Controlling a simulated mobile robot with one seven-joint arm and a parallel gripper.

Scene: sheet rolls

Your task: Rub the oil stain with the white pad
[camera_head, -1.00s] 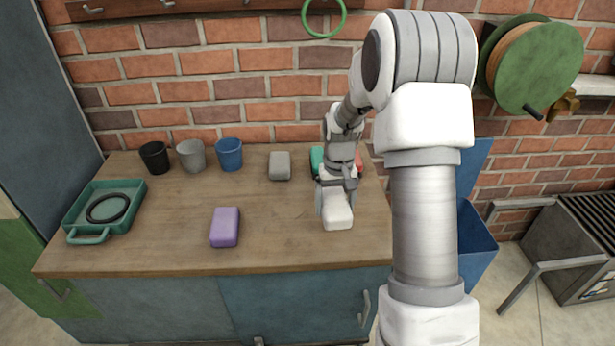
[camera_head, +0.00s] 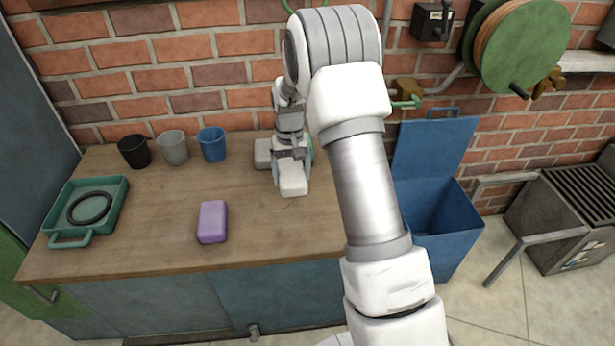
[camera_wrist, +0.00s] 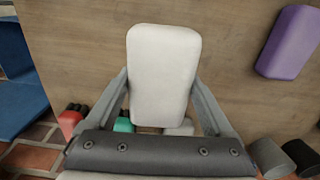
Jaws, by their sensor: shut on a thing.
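My gripper (camera_head: 291,164) is shut on the white pad (camera_head: 293,180), over the right part of the wooden worktop. In the wrist view the white pad (camera_wrist: 163,78) sits between the two grey fingers, its broad face toward the camera. I cannot tell whether the pad touches the worktop. No oil stain shows in either view; the pad or arm may hide it.
A grey block (camera_head: 262,153) stands close behind my gripper; a purple block (camera_head: 212,222) lies left of it. Black (camera_head: 134,151), grey (camera_head: 172,148) and blue (camera_head: 212,144) cups line the back. A teal tray (camera_head: 120,197) holds a black ring. An open blue bin (camera_head: 440,215) stands right.

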